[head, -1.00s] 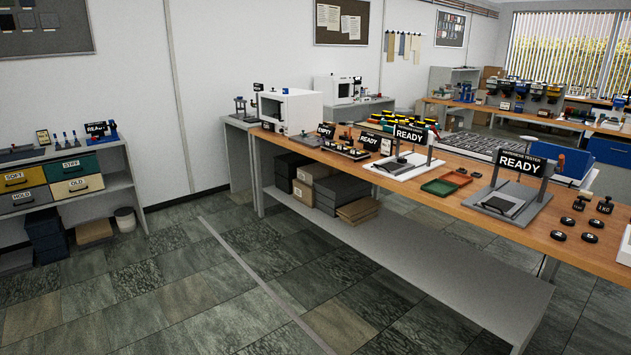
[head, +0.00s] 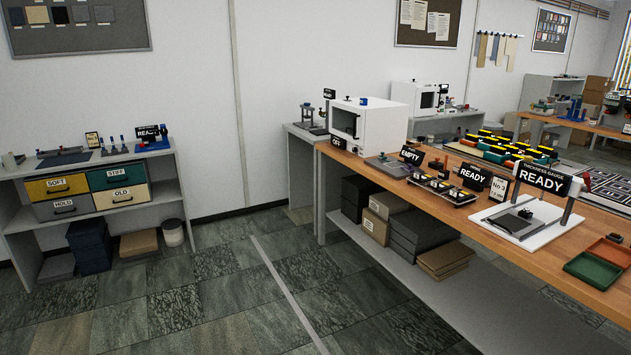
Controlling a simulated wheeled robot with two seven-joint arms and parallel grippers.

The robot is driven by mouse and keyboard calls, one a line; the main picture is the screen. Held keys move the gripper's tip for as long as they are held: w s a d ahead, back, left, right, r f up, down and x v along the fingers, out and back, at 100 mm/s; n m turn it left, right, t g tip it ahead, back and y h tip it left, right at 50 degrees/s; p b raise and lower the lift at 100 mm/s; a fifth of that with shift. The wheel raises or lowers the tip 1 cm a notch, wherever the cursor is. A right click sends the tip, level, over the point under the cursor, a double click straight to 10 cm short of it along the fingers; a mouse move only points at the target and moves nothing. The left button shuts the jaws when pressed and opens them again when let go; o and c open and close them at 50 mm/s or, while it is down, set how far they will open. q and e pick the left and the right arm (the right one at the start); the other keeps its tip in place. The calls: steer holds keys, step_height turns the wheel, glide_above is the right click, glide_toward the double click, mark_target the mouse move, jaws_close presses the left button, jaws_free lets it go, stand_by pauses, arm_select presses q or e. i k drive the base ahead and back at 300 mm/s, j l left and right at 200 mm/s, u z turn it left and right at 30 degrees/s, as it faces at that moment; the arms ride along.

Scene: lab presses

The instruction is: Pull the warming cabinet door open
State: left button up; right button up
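A white box-shaped cabinet (head: 384,124) with a dark front window stands at the left end of the long wooden bench. It looks like the warming cabinet. Its door (head: 346,123) faces left toward the aisle and appears shut. A second white cabinet (head: 416,98) with a dark window stands on a grey bench behind. Neither of my grippers shows in the head view.
The wooden bench (head: 462,217) holds signs, a thickness gauge (head: 527,219) and trays, with boxes on its lower shelf. A grey shelf unit (head: 168,188) with labelled drawers stands at left. Tiled floor (head: 226,290) between them is clear.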

mark_target(358, 140)
steer(key=i, duration=2.6)
steer(key=i+z, duration=0.25)
steer(key=i, duration=0.2)
steer(key=i+j+z, duration=0.2)
steer(key=i, duration=0.25)
steer(key=i+j+z, duration=0.25)
steer(key=i, duration=0.2)
steer(key=i+j+z, duration=0.25)
steer(key=i, duration=0.2)
